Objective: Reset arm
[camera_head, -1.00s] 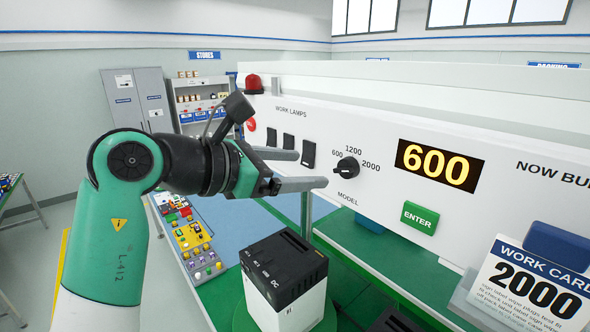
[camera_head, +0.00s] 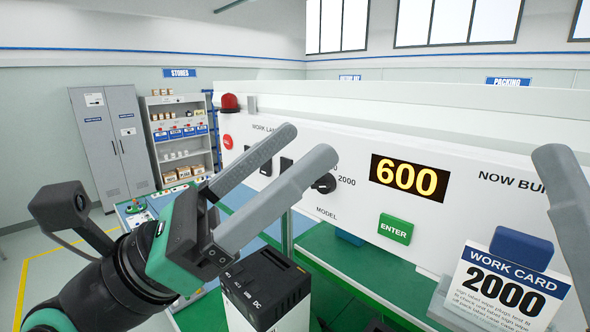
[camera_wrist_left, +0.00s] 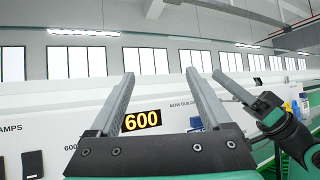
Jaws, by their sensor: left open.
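My left gripper (camera_head: 305,146) is open and empty, raised in front of the white panel (camera_head: 460,155), fingers pointing up and right. It also shows in the left wrist view (camera_wrist_left: 159,75), with its fingers apart and nothing between them. In the head view one finger overlaps the black model knob (camera_head: 324,184) and hides most of its labels; only 2000 reads clearly. The display (camera_head: 409,178) reads 600. A grey finger of my right gripper (camera_head: 566,215) enters at the right edge; its opening cannot be judged.
The green ENTER button (camera_head: 395,229) is right of the knob. A work card (camera_head: 505,285) reads 2000. A black-topped white box (camera_head: 268,290) stands below my left gripper. A red lamp (camera_head: 229,103) tops the panel. Cabinets (camera_head: 110,145) and shelves (camera_head: 178,140) stand behind left.

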